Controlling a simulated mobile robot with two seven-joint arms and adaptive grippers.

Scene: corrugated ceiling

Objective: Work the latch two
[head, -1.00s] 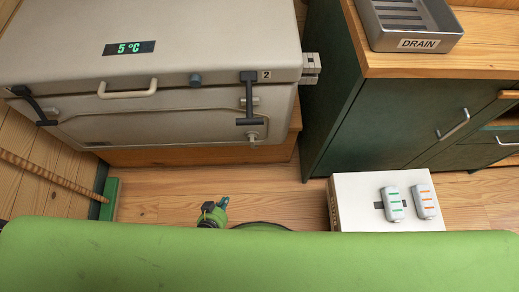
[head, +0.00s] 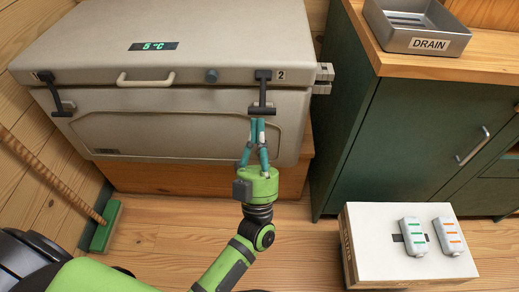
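A beige cooler box (head: 180,50) stands at the back with its lid down. Latch two (head: 263,92), a dark T-shaped handle beside the printed "2", hangs down over the lid seam at the front right. My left gripper (head: 257,121) points up at it from below, its teal fingertips together just under the crossbar. Nothing shows between the tips, and I cannot tell whether they touch the bar. The fingers hide the front below the latch. Latch one (head: 57,95) also hangs down at the left. My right gripper is not in view.
A green cabinet (head: 400,135) with a DRAIN tray (head: 418,42) stands at the right. A white box (head: 375,262) with two small devices sits on the floor at lower right. A broom (head: 105,228) leans at the left.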

